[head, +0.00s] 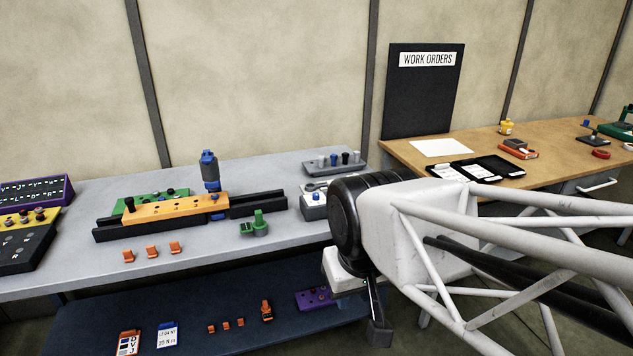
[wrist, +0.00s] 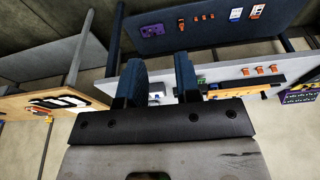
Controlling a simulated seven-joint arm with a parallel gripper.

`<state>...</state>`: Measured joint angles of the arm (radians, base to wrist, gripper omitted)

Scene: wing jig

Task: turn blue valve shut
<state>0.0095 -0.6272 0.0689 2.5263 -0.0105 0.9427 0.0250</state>
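No part is plainly a blue valve. A small blue knob (head: 316,197) sits on a white box (head: 312,210) at the right of the grey bench, partly behind my arm. A blue-and-grey upright tool (head: 209,170) stands at the orange bar. A green valve-like part (head: 259,223) stands on the bench in front of the rail. My gripper (head: 377,328) hangs in front of the bench's right end, pointing down, apart from these parts. In the wrist view its two blue-padded fingers (wrist: 160,78) are spread with nothing between them.
An orange bar (head: 172,210) lies along a black rail (head: 258,205). Orange clips (head: 151,251) lie in front. A grey rack (head: 335,165) stands behind. The lower shelf (head: 205,299) holds a purple part (head: 314,299) and cards. A wooden table (head: 480,150) stands to the right.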

